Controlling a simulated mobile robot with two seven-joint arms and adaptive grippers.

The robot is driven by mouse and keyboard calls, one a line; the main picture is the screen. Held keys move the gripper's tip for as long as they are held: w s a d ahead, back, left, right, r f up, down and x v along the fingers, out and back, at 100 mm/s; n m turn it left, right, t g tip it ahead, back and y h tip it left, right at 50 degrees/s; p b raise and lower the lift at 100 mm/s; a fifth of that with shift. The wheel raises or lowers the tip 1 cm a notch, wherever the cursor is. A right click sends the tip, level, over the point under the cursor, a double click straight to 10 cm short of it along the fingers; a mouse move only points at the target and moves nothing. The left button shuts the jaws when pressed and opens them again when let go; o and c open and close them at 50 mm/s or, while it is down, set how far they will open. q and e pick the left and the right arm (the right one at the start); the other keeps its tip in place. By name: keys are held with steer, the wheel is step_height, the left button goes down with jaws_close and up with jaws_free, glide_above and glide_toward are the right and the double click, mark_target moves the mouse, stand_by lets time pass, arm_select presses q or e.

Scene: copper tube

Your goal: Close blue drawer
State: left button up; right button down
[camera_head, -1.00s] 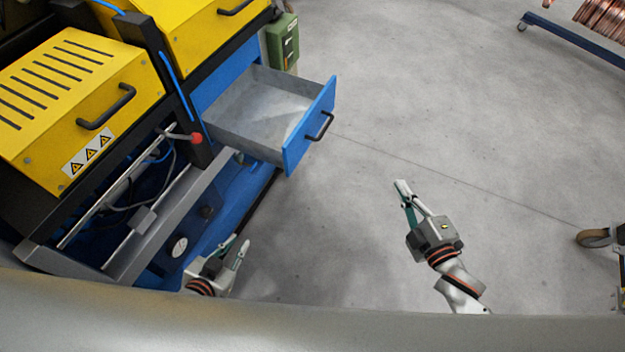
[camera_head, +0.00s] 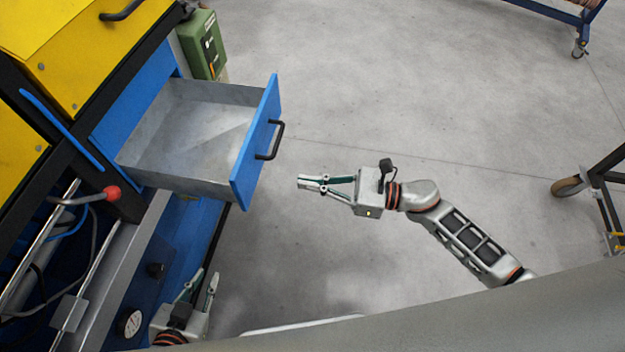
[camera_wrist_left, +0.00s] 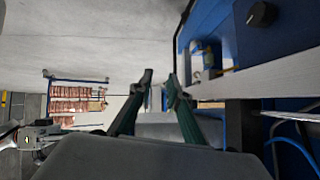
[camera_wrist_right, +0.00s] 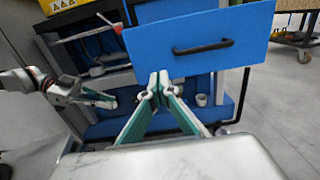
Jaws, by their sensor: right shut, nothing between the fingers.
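The blue drawer (camera_head: 258,140) stands pulled out of the blue machine frame, its grey inside empty and its black handle (camera_head: 271,140) on the front. My right gripper (camera_head: 302,182) is shut and empty, to the right of the drawer front and a little below the handle in the head view, apart from it. In the right wrist view the drawer front (camera_wrist_right: 240,30) fills the upper middle, with the shut fingertips (camera_wrist_right: 158,84) below it. My left gripper (camera_head: 204,274) is open and empty, low beside the machine; its parted fingers (camera_wrist_left: 160,84) show in the left wrist view.
A yellow machine cover (camera_head: 60,50) stands at the upper left, with a red-knobbed lever (camera_head: 111,193) below it. A green box (camera_head: 202,45) is behind the drawer. A wheeled cart (camera_head: 600,185) is at the right. The grey floor between is clear.

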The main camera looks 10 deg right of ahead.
mark_target(252, 173)
steer(key=x, duration=1)
steer(key=shift+a+p, duration=0.1)
steer(key=shift+p, duration=0.3)
arm_select(q)
steer(key=shift+a+f, duration=0.1)
steer(key=shift+a, duration=0.05)
arm_select(e)
steer(key=shift+w, duration=0.1)
arm_select(q)
steer(key=shift+s, duration=0.15)
arm_select(e)
steer(key=shift+a+f, duration=0.1)
